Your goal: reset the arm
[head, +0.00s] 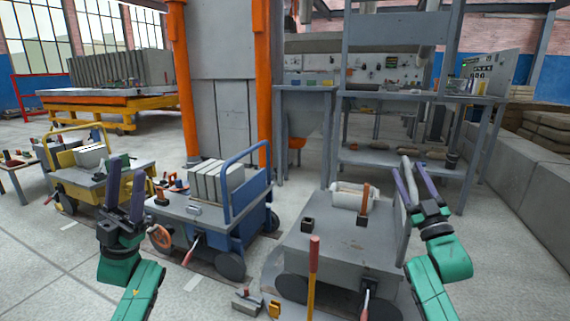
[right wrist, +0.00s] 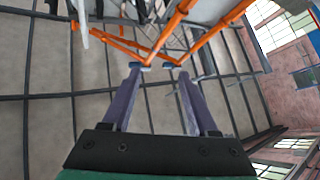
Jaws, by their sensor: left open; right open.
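My left gripper (head: 126,205) is at the lower left of the head view. It points up, with its fingers apart and nothing between them. My right gripper (head: 416,182) is at the right of the head view, raised in front of the grey cart, and its fingers are apart. In the right wrist view my right gripper (right wrist: 156,68) shows two purple fingers with an empty gap between them. That view looks up at the ceiling and orange beams (right wrist: 165,45). Both forearms are green and come in from the bottom.
A grey cart (head: 335,245) with a white roll (head: 355,196) stands between my grippers. A blue cart (head: 215,208) carries grey blocks (head: 213,182). A yellow cart (head: 97,180) is further left. A workbench (head: 410,96) stands behind. Bare floor (head: 40,250) shows at left.

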